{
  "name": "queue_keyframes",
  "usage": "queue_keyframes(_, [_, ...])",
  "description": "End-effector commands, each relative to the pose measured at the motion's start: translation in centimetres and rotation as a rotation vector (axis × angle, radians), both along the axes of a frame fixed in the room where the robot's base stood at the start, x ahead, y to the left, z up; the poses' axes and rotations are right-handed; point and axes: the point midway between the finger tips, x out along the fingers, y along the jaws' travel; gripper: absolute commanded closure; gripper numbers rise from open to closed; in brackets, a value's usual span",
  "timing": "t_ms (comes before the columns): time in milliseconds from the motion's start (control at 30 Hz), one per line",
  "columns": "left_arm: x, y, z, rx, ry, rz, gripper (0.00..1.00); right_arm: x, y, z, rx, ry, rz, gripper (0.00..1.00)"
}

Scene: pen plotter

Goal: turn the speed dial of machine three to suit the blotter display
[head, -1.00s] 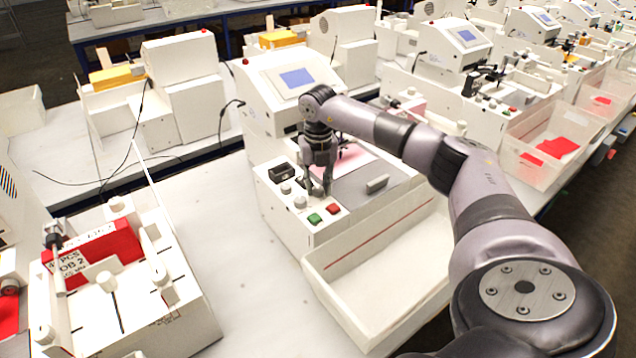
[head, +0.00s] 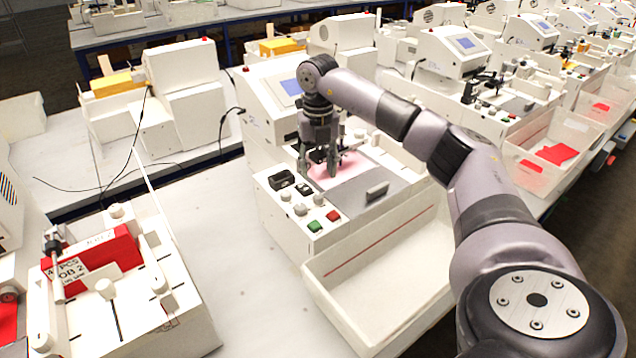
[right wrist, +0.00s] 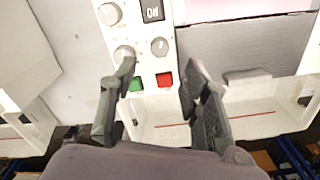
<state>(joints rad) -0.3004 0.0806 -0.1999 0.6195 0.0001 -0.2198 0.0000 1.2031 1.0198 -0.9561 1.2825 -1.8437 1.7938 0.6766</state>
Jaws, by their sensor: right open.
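A white plotter machine (head: 283,238) stands in the middle of the head view, with a blue screen at its back. Its front panel carries small black displays (head: 281,179), pale round dials (head: 300,209), a green button (head: 314,226) and a red button (head: 333,215). My right gripper (head: 318,172) is open and empty above the panel's far part, apart from the dials. In the right wrist view its fingers (right wrist: 160,72) spread on both sides of the buttons, and one dial (right wrist: 124,53) shows beside the left fingertip. The display's writing (right wrist: 152,11) is too small to read surely. My left gripper is not in view.
A white open tray (head: 325,268) sits at the machine's front. Another white machine with a red block (head: 112,250) stands at the left. The tabletop between them (head: 235,270) is clear. More machines and bins (head: 545,140) line the right.

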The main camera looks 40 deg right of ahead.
Motion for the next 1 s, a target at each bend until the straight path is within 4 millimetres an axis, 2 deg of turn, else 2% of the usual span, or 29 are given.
queue_keyframes(100, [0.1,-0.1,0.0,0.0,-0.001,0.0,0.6,0.1,0.0,2.1,0.001,-0.003,0.0,0.57])
queue_keyframes(300, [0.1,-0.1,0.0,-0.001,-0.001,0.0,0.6,0.0,0.0,3.7,0.0,0.0,-0.001,0.57])
queue_keyframes(1000, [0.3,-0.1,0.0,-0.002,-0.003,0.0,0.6,0.0,0.0,3.8,0.0,0.001,-0.001,0.57])
